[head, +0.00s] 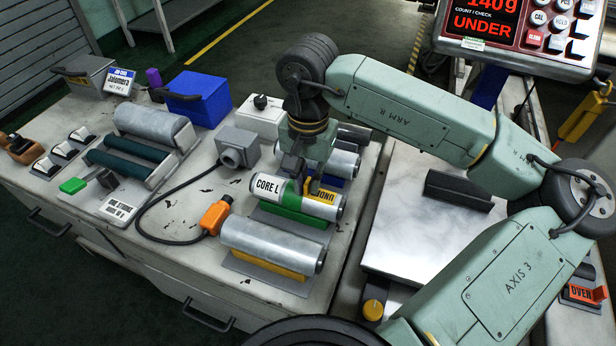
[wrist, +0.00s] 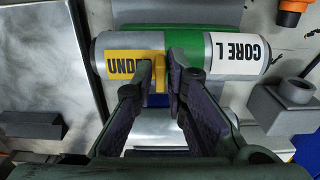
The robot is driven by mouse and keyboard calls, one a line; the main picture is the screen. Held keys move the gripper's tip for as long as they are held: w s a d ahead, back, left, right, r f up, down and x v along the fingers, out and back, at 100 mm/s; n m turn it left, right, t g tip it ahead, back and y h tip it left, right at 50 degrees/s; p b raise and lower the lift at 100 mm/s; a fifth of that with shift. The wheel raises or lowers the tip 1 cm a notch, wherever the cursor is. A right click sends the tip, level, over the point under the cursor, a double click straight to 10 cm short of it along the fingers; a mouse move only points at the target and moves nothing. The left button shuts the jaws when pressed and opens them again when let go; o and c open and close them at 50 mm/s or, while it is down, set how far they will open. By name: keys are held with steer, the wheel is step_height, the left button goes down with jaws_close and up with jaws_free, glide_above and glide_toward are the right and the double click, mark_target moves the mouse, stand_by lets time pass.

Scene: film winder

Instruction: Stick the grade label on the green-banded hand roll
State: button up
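The green-banded hand roll (head: 267,185) lies in a green cradle (head: 285,219), with a white CORE L label at its left end. It spans the top of the wrist view (wrist: 216,43). The yellow grade label (head: 322,195) lies against the roll beside the green band; its lettering begins UND and the rest is partly hidden. It also shows in the wrist view (wrist: 122,64), with a yellow tab rising between my fingertips. My gripper (wrist: 160,72) points down over the roll, its fingertips close together on the tab. I cannot tell whether the label's whole face touches the roll.
A silver roll in a yellow cradle (head: 262,265) lies in front, another (head: 344,163) behind. An orange-ended cable tool (head: 215,216) lies left. A marble plate (head: 400,235) with a dark rest stands right. The display (head: 490,22) reads 140g UNDER.

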steer(key=o, duration=0.3)
steer(key=shift+r, duration=0.1)
